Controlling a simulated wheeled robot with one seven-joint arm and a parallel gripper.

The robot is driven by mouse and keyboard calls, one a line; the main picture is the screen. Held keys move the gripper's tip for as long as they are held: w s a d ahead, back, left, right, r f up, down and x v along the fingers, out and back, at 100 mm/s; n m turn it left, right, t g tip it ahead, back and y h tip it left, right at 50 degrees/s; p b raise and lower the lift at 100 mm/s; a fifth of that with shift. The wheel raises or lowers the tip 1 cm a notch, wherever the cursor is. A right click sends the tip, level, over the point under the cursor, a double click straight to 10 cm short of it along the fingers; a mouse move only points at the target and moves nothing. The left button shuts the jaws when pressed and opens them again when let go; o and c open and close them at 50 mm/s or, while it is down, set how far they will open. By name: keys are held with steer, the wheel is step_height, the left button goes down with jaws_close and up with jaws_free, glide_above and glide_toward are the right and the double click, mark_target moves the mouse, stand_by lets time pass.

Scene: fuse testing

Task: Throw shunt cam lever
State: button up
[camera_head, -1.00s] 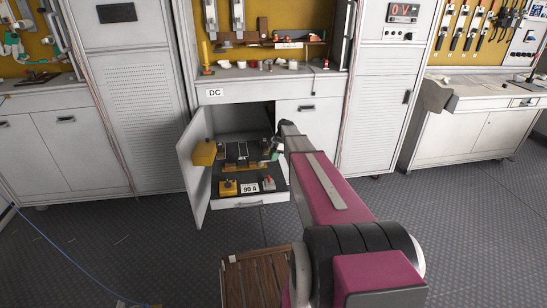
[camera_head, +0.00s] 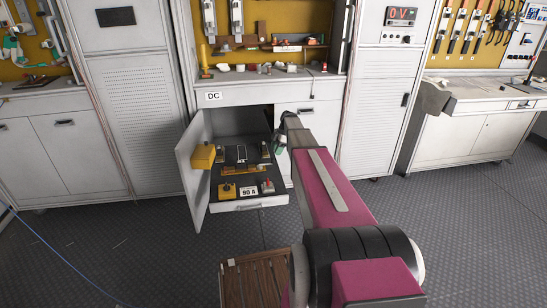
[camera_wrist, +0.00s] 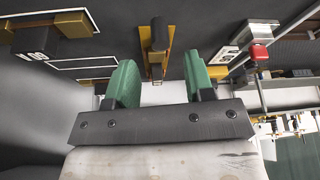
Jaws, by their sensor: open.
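The pulled-out black drawer tray (camera_head: 222,187) carries the shunt parts. A brass bar (camera_head: 238,170) lies across its middle. In the wrist view a dark upright handle (camera_wrist: 159,34) stands on a brass strip, seen beyond the gap between my fingers. A red-topped lever (camera_wrist: 260,32) is to the right; it seems to be the red piece (camera_head: 267,186) near the tray's front. I cannot tell for certain which is the cam lever. My gripper (camera_wrist: 161,82) has green fingers spread apart with nothing between them. In the head view it (camera_head: 279,144) is at the tray's right side, partly hidden by my arm.
The open cabinet door (camera_head: 194,175) stands left of the tray. The bench above holds several small parts. A slatted wooden stool (camera_head: 255,280) stands in front.

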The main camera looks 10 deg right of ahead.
steer(key=shift+v, duration=2.35)
